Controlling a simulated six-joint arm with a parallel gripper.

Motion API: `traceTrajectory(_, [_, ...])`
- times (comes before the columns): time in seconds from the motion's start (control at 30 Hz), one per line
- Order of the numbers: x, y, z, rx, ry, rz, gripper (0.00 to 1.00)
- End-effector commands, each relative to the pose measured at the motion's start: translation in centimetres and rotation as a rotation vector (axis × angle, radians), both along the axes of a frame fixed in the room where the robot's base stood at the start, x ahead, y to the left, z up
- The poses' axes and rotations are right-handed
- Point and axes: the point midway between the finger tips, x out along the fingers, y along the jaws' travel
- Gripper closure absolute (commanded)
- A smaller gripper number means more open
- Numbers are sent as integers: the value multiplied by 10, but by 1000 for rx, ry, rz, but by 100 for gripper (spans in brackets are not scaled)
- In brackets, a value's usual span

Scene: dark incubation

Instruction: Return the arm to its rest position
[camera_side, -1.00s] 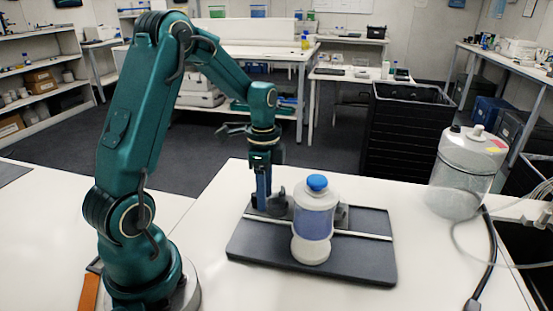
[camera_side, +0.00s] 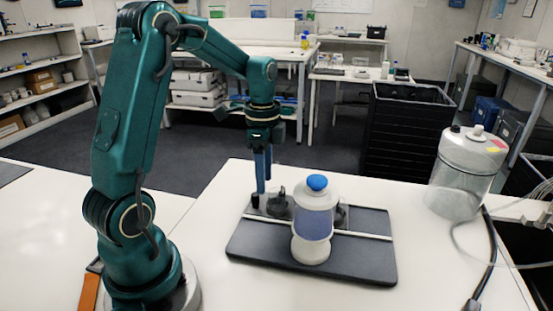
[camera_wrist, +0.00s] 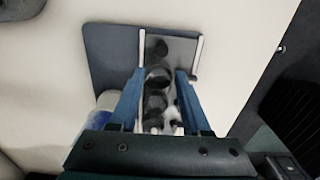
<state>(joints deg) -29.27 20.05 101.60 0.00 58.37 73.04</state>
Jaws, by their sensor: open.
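My gripper (camera_side: 262,196) points down with its blue fingers at the left back edge of the dark tray (camera_side: 340,264). In the wrist view my gripper (camera_wrist: 160,75) has its two blue fingers spread, with a gap between them. Below that gap, dark round parts (camera_wrist: 157,102) show on the tray (camera_wrist: 105,55); I cannot tell whether a finger touches anything.
A clear lidded vessel (camera_side: 462,190) with tubing stands at the right of the white table (camera_side: 210,245). A black cable (camera_side: 488,262) runs down beside it. A black bin (camera_side: 408,130) stands behind the table. The table left of the tray is clear.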

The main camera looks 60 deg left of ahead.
Motion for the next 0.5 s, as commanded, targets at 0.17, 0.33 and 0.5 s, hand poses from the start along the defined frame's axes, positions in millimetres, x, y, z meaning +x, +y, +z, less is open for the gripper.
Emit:
traceTrajectory(0.17, [7,-9,13,21,-40,-38,52])
traceTrajectory(0.33, [4,-41,50,69,-151,-120,52])
traceTrajectory(0.5, [-17,-81,81,79,-279,-66,52])
